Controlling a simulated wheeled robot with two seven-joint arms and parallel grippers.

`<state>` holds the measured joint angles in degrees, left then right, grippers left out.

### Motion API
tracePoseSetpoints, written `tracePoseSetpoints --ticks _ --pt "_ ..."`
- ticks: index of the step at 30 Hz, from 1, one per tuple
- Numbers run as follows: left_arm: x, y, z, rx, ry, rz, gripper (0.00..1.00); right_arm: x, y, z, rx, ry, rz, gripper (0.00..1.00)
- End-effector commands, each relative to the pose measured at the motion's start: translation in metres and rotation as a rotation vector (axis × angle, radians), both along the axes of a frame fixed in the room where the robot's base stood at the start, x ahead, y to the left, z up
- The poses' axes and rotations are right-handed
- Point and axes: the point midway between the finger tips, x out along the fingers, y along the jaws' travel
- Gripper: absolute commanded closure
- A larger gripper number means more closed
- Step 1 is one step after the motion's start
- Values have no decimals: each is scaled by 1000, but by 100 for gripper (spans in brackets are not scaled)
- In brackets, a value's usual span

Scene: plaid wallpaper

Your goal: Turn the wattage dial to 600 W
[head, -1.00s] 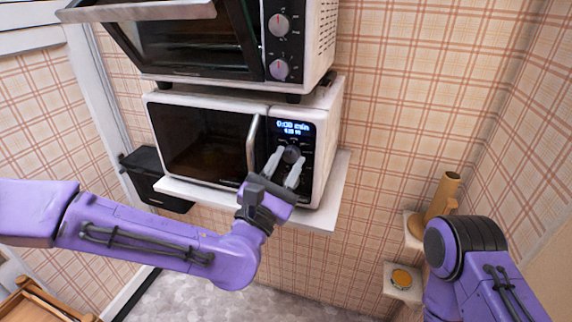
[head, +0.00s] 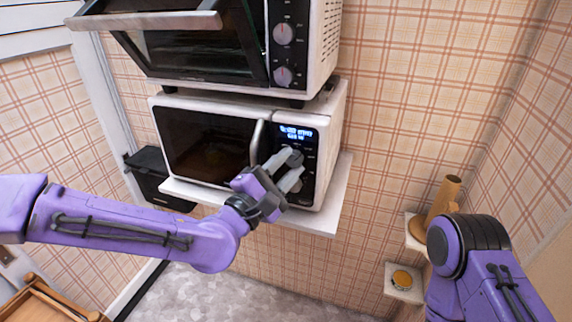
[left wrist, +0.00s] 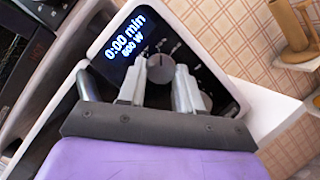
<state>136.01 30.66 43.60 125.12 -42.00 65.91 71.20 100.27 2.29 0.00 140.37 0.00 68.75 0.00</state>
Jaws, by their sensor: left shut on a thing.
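The white microwave (head: 335,125) stands on a white shelf with its door shut. Its lit display (head: 297,133) also shows in the left wrist view (left wrist: 127,42), reading 0:00 min and a wattage in hundreds; its first digit is blurred, perhaps 6 or 8. The dark upper dial (left wrist: 160,68) sits below the display, between the fingertips. My left gripper (head: 293,165) is shut on this dial, tilted in from the lower left. A second, lower dial is partly hidden behind a finger. My right gripper is out of view; only its purple arm shows at lower right.
A toaster oven (head: 325,45) with its door hanging open stands above the microwave. The microwave handle (head: 257,142) is close to my left gripper. At right are small wall shelves (head: 404,294) and a brown cylindrical item (head: 443,200).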

Motion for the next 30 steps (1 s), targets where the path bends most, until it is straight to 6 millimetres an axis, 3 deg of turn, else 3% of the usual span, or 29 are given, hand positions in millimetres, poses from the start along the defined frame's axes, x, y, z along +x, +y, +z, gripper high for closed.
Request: tracePoseSetpoints --ticks 13,14,15,16,25,30 --pt "0 0 0 10 -2 1 96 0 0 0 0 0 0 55" --pt "0 0 -1 10 -2 0 59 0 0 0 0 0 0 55" --pt "0 0 -1 10 -2 1 46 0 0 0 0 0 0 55" --pt "0 0 0 10 -2 1 40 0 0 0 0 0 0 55" --pt "-1 1 -1 9 -3 0 40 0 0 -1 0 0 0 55" --pt "-21 17 -10 7 -2 1 40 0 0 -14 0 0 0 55"
